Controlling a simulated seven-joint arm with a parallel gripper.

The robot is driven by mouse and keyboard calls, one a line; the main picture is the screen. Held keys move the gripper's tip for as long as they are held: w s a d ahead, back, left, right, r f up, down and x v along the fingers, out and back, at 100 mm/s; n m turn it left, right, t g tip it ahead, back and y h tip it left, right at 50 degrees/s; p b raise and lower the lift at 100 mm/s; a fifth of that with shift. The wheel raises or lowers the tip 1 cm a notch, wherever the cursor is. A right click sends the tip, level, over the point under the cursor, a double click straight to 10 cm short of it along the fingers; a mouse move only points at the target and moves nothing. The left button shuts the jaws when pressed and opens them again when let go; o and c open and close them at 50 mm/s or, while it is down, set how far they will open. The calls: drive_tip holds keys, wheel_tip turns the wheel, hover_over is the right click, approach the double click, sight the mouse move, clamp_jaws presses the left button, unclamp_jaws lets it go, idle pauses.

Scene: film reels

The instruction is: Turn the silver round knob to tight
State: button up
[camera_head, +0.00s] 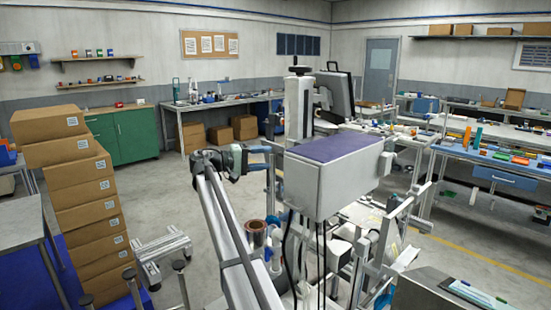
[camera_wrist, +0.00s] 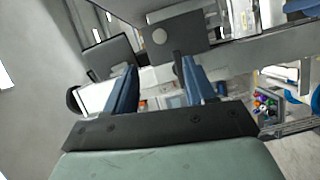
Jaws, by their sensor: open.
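In the head view my gripper (camera_head: 268,157) is left of a white machine box with a purple top (camera_head: 335,146). The knob is not clearly visible in that view.
A tall post (camera_head: 298,105) and a dark monitor (camera_head: 337,95) rise behind the box. A copper-coloured reel (camera_head: 256,230) is below my gripper. Stacked cartons (camera_head: 85,210) stand at the left.

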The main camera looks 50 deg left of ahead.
drive_tip(key=shift+v, duration=0.9)
